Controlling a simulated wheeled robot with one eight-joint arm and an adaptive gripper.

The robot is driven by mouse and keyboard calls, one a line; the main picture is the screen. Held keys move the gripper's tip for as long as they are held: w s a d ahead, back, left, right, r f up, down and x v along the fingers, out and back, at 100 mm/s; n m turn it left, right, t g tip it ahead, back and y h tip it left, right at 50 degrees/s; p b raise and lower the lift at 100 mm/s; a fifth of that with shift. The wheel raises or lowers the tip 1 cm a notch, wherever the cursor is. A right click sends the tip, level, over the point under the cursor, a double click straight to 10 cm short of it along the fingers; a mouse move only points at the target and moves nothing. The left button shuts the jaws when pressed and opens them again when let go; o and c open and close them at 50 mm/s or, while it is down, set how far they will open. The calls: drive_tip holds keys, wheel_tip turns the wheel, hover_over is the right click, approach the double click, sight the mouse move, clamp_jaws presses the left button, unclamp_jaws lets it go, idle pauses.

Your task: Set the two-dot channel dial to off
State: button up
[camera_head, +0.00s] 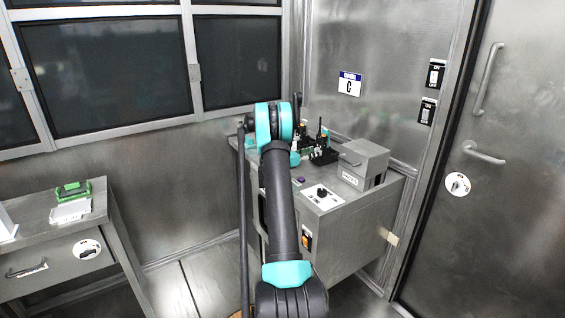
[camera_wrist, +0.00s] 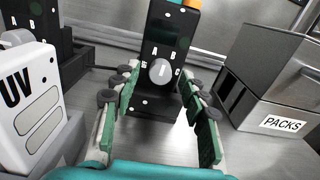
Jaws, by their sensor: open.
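In the wrist view a black upright unit (camera_wrist: 171,35) carries a round grey dial (camera_wrist: 160,72) with white letters around it, among them A, B and C. Small pale marks show on the unit's face, but I cannot tell which are its channel dots. The dial's exact setting is not clear. My gripper (camera_wrist: 160,92) is open, with green-padded fingers spread to the left and right of the dial and nothing between them. In the head view small black units (camera_head: 323,152) stand on the cart (camera_head: 335,222) by my gripper, too small to read.
A white UV box (camera_wrist: 30,105) stands close at left in the wrist view, and a grey PACKS box (camera_wrist: 262,95) at right. In the head view a white panel with a black knob (camera_head: 322,192) lies on the cart's top. A side table (camera_head: 30,205) stands at left.

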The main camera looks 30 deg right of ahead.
drive_tip(key=shift+m, duration=0.6)
drive_tip(key=a, duration=0.5)
drive_tip(key=s+a, duration=0.1)
drive_tip(key=a, duration=1.1)
drive_tip(key=shift+s+a, duration=0.15)
drive_tip(key=shift+s, duration=0.05)
